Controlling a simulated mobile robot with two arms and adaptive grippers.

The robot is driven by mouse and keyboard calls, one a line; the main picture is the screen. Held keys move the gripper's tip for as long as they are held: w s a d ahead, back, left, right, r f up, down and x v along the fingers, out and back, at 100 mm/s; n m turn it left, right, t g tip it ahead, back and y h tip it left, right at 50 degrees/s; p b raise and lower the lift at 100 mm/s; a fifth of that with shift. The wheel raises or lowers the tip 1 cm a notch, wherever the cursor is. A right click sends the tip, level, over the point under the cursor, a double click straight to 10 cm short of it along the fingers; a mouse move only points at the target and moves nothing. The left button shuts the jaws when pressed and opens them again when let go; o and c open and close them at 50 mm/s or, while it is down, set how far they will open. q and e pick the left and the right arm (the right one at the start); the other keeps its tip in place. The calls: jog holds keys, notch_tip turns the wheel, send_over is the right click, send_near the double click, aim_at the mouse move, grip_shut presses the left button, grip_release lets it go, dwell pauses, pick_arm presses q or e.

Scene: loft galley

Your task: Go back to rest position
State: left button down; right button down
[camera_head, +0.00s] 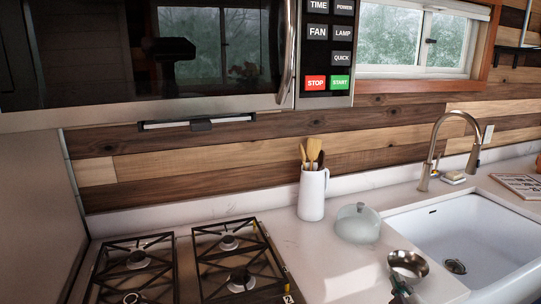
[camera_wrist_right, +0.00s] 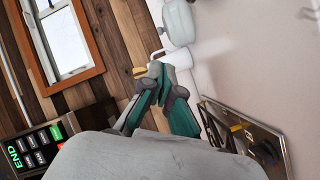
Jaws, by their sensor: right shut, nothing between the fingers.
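My right gripper (camera_wrist_right: 160,75) shows in the wrist view with its teal and grey fingers together and nothing held between them. Behind its tips are a white jug (camera_wrist_right: 180,58) and a pale green lidded pot (camera_wrist_right: 179,20). Most of the right arm is hidden from that view. My left gripper is in neither view.
The gas hob (camera_head: 185,264) is at the lower left, under the microwave (camera_head: 180,55). The jug (camera_head: 312,196) with wooden utensils and the green pot (camera_head: 357,224) stand between hob and white sink (camera_head: 470,235). A tall faucet (camera_head: 435,150) rises behind the sink.

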jog(key=s+a+f+m+g+y, duration=0.1)
jog(key=s+a+f+m+g, duration=0.2)
jog(key=s+f, duration=0.55)
jog(key=s+a+f+m+g+y, duration=0.15)
jog(key=s+f+g, duration=0.4)
jog(key=s, duration=0.65)
jog(key=s+a+f+m+g, duration=0.2)
jog(key=s+a+f+g, duration=0.3)
jog(key=s, duration=0.5)
jog(key=s+d+f+x, duration=0.1)
jog(key=s+x, duration=0.2)
jog(key=x, duration=0.9)
jog(key=s+x, duration=0.3)
jog(key=x, duration=0.9)
jog(key=s+d+f+g, duration=0.1)
jog(key=s+d+f, duration=0.2)
jog(key=s+f, duration=1.4)
jog(key=shift+s+f+g, duration=0.15)
jog(key=shift+f+g, duration=0.2)
jog(key=shift+f, duration=0.2)
